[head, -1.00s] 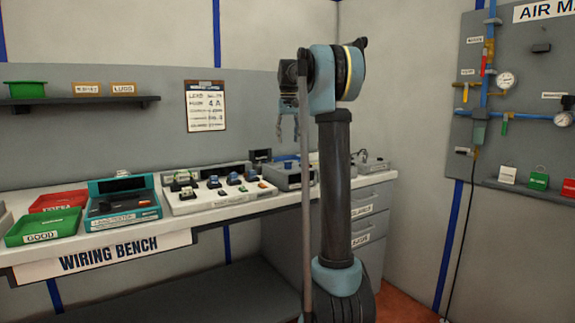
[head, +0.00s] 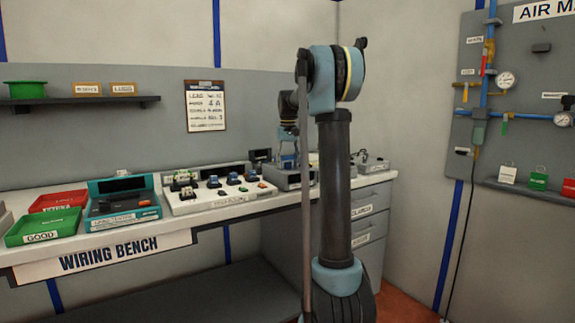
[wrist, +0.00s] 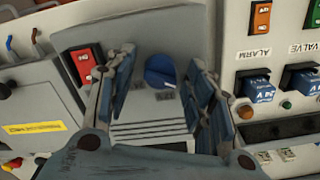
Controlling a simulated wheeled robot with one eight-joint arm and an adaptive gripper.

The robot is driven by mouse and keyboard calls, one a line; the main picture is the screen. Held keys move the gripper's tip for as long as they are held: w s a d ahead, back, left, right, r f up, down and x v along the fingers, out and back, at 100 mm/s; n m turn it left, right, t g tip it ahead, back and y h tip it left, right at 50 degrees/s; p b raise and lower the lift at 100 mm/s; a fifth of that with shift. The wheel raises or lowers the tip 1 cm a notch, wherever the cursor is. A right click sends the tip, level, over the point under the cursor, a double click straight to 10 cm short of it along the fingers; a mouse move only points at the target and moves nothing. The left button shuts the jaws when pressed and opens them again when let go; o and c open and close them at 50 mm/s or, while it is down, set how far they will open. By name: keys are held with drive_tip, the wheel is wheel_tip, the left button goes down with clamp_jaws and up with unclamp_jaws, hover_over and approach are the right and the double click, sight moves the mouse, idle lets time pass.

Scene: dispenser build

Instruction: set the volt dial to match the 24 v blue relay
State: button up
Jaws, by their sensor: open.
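In the head view my gripper (head: 287,161) is low over the grey box (head: 292,178) on the bench. Two blue relays (wrist: 257,88) (wrist: 300,82) show at the right of the wrist view, near labels reading ALARM and VALVE. Their voltage print is not legible.
A red switch (wrist: 86,64) is left of the dial. A white relay panel (head: 215,200) stands left of the box in the head view, then a teal tester (head: 122,205) and a green GOOD tray (head: 42,228). A notice (head: 205,106) hangs behind.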

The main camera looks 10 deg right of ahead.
drive_tip(key=c, duration=1.1)
